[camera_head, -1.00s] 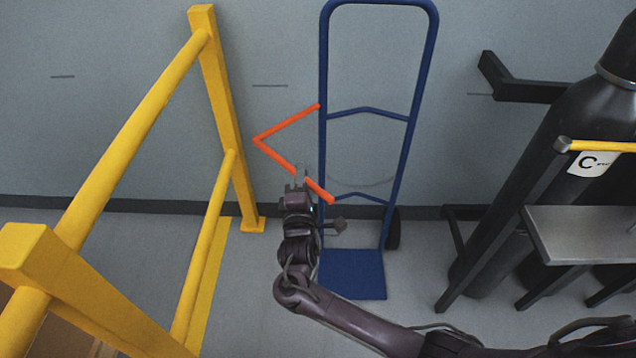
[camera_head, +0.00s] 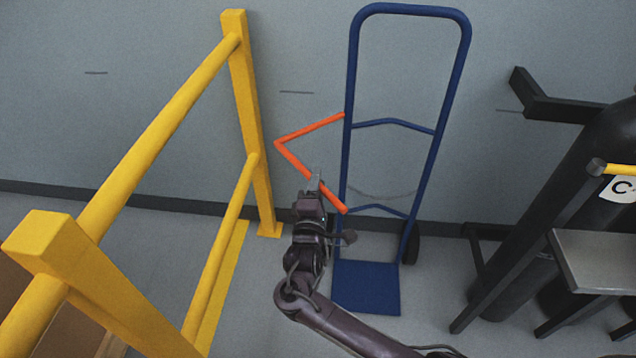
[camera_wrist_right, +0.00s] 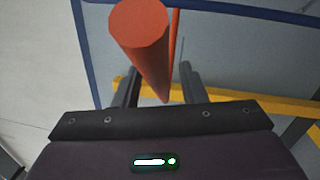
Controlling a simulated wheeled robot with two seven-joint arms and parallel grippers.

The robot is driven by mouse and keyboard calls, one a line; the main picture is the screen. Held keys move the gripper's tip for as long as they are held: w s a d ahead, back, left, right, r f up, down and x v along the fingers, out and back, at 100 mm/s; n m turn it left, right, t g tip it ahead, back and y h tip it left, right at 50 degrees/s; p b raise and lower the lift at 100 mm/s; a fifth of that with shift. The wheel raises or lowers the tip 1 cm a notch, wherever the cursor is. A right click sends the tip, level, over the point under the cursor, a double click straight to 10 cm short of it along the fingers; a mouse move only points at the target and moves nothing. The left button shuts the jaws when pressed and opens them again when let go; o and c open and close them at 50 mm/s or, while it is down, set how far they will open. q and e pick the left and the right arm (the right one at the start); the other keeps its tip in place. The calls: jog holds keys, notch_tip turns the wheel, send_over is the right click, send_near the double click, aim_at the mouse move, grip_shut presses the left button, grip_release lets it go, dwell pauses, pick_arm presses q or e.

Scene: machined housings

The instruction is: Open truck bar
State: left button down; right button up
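The truck bar is an orange V-shaped bar (camera_head: 298,165) sticking out from the left upright of the blue hand truck (camera_head: 352,150). Its corner points left, and its lower arm ends near the truck's lower cross rail. My right gripper (camera_head: 316,183) is at this lower arm. In the right wrist view, the orange bar (camera_wrist_right: 140,40) comes toward the camera with its round end large. It runs down between the two dark fingers (camera_wrist_right: 160,85), which stand apart with gaps beside the bar. Contact cannot be told. My left gripper is not in view.
A yellow guard rail (camera_head: 245,120) stands left of the truck. At the right are black gas cylinders (camera_head: 590,180) with a yellow bar and a grey shelf (camera_head: 600,260). A grey wall stands close behind the truck. Some floor is clear between truck and cylinders.

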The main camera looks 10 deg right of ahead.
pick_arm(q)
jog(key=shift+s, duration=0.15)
pick_arm(e)
jog(key=v, duration=0.7)
jog(key=shift+s, duration=0.3)
jog(key=shift+a+f, duration=0.1)
